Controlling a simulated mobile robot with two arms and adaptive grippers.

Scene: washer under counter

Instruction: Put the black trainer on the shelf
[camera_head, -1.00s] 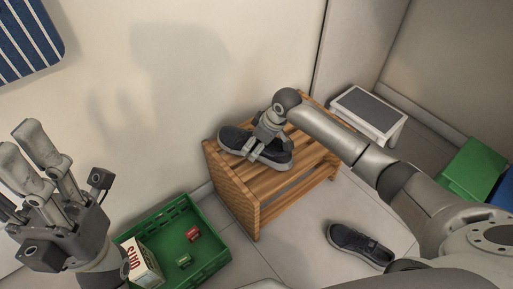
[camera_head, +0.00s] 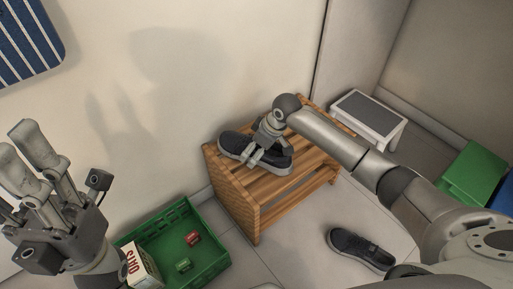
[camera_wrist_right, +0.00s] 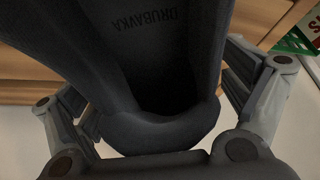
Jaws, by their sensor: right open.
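A black trainer (camera_head: 237,146) with a grey sole lies on the top slats of the wooden shelf (camera_head: 270,187). My right gripper (camera_head: 256,155) is at the trainer's heel end, with its fingers open on either side. In the right wrist view the trainer's dark opening and heel (camera_wrist_right: 160,125) fill the middle, between the two spread fingers of the right gripper (camera_wrist_right: 165,105). A second black trainer (camera_head: 360,247) lies on the floor to the right of the shelf. My left gripper (camera_head: 38,160) is raised at the left, empty, its fingers pointing up and apart.
A green crate (camera_head: 215,262) with a white box (camera_head: 140,266) and small red and green items stands left of the shelf. A grey-topped step stool (camera_head: 368,115) stands behind right. Green (camera_head: 474,172) and blue containers are at the right edge.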

